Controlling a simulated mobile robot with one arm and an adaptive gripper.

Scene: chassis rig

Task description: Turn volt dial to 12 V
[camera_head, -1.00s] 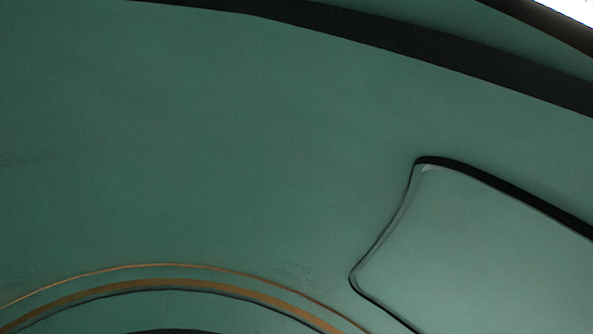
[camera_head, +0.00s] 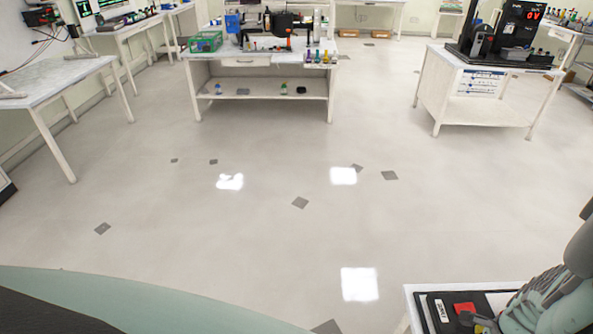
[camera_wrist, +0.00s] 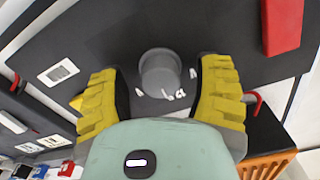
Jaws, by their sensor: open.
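The volt dial, a grey round knob (camera_wrist: 160,72), stands on a dark panel in the wrist view. Small white marks, only partly legible, sit near its lower edge. My gripper (camera_wrist: 161,85) is open, with one yellow finger left of the knob and one right of it. A gap shows between the knob and each finger. In the head view, a black device (camera_head: 522,28) on the right-hand table has a red display (camera_head: 532,13) that appears to read 0 V. The dial cannot be made out in the head view.
A red block (camera_wrist: 282,25) lies right of the dial in the wrist view. A dark panel with a red part (camera_head: 465,308) lies beside my arm at lower right in the head view. Worktables (camera_head: 260,60) stand farther back. The floor (camera_head: 240,150) between is clear.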

